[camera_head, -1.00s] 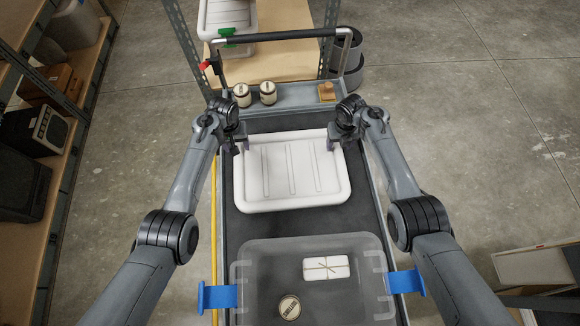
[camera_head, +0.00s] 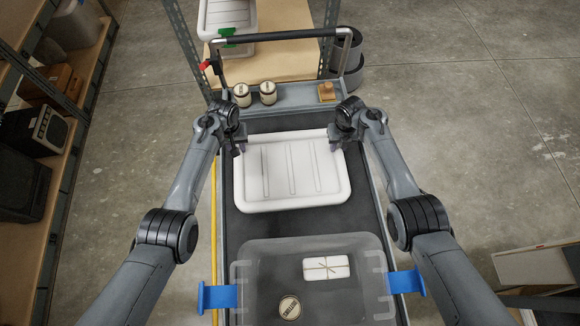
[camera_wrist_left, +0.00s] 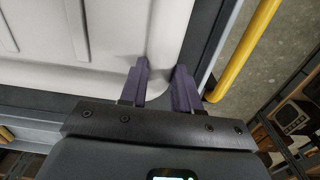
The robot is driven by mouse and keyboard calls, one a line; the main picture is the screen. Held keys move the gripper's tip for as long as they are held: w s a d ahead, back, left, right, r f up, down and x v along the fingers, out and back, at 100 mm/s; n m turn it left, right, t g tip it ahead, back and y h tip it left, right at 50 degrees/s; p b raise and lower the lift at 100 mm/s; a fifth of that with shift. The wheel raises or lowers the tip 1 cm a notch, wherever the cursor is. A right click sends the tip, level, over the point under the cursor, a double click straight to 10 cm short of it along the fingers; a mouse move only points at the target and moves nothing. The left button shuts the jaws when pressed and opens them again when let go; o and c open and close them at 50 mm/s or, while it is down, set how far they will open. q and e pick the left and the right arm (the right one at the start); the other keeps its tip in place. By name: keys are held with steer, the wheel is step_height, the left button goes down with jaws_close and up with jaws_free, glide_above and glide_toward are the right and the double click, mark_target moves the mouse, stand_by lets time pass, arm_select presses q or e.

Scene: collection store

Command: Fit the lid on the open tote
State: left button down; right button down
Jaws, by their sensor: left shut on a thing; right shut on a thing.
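The white lid (camera_head: 290,172) lies on the dark cart deck, behind the tote in the head view, with three ribs showing. The clear open tote (camera_head: 262,256) stands at the near end, with blue latches out at its sides. My left gripper (camera_head: 241,146) is shut on the lid's far left corner; the wrist view shows its purple fingers (camera_wrist_left: 160,88) at the lid's rim (camera_wrist_left: 130,75). My right gripper (camera_head: 333,143) is shut on the lid's far right corner. Its fingertips are partly hidden by the wrist.
In the tote are a string-tied white packet (camera_head: 326,267) and a round labelled tin (camera_head: 289,307). Two jars (camera_head: 254,93) and a small wooden object (camera_head: 326,92) stand on the cart's far ledge. A shelf (camera_head: 75,150) borders the left; a cart handle (camera_head: 282,35) rises behind.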

arm_select(q)
steer(key=shift+r, duration=0.15)
arm_select(e)
steer(key=shift+r, duration=0.1)
